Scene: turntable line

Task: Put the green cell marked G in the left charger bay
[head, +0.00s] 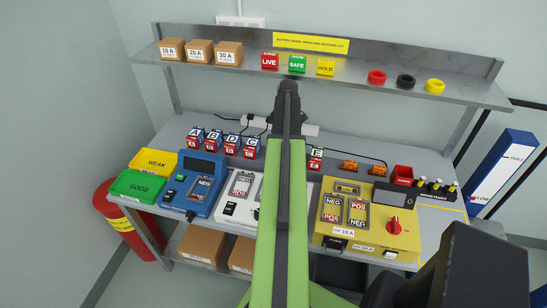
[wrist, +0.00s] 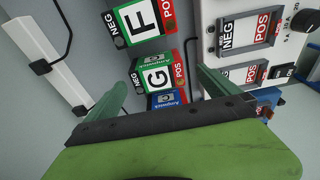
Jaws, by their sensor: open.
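In the wrist view the green cell marked G (wrist: 156,77) has a white label, a black NEG end and a red POS end. My gripper (wrist: 161,82) is open, with its two green fingers on either side of this cell in the picture; whether they touch it I cannot tell. The white charger (wrist: 208,42) is at the upper right of the wrist view with two NEG/POS bays. In the head view its left bay (head: 241,184) shows beside my arm, which hides the right part of the charger. My arm also hides the G cell and my fingers there.
A cell marked F (wrist: 145,20) is close to G, and a blue cell (wrist: 167,99) lies just below it. A blue device (head: 196,188) and yellow device (head: 375,232) flank the charger. A shelf (head: 345,62) overhangs.

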